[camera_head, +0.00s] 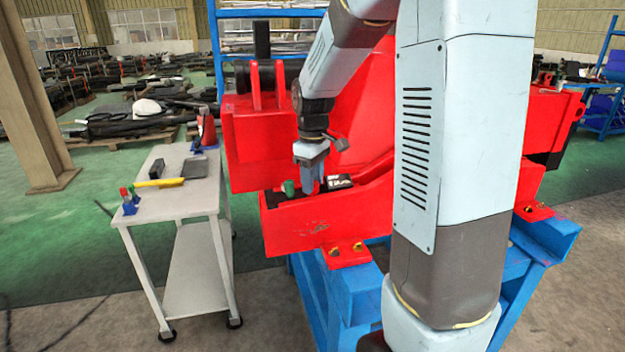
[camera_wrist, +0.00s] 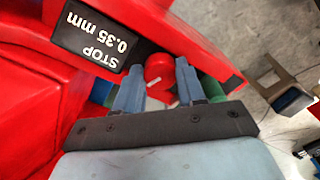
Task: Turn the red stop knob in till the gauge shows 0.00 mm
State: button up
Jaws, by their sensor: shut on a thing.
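The red stop knob (camera_wrist: 158,68) shows in the wrist view with a pale mark on its face. My gripper (camera_wrist: 159,84) has one finger on each side of it and is shut on it. In the head view my gripper (camera_head: 312,184) points down into the red housing (camera_head: 310,222). The gauge's pale top (camera_head: 339,181) shows just right of the gripper there. The red knob is hidden in the head view.
A green knob (camera_head: 289,187) stands close left of my gripper; it also shows beside a finger in the wrist view (camera_wrist: 211,88). A grey trolley (camera_head: 178,198) with tools stands to the left. A blue stand (camera_head: 330,300) carries the red housing.

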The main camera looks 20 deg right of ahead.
jog(key=m, duration=0.7)
jog(key=shift+r, duration=0.1)
jog(key=m, duration=0.6)
jog(key=shift+a, duration=0.1)
jog(key=shift+m, duration=0.4)
jog(key=o, duration=1.1)
jog(key=shift+c, duration=0.2)
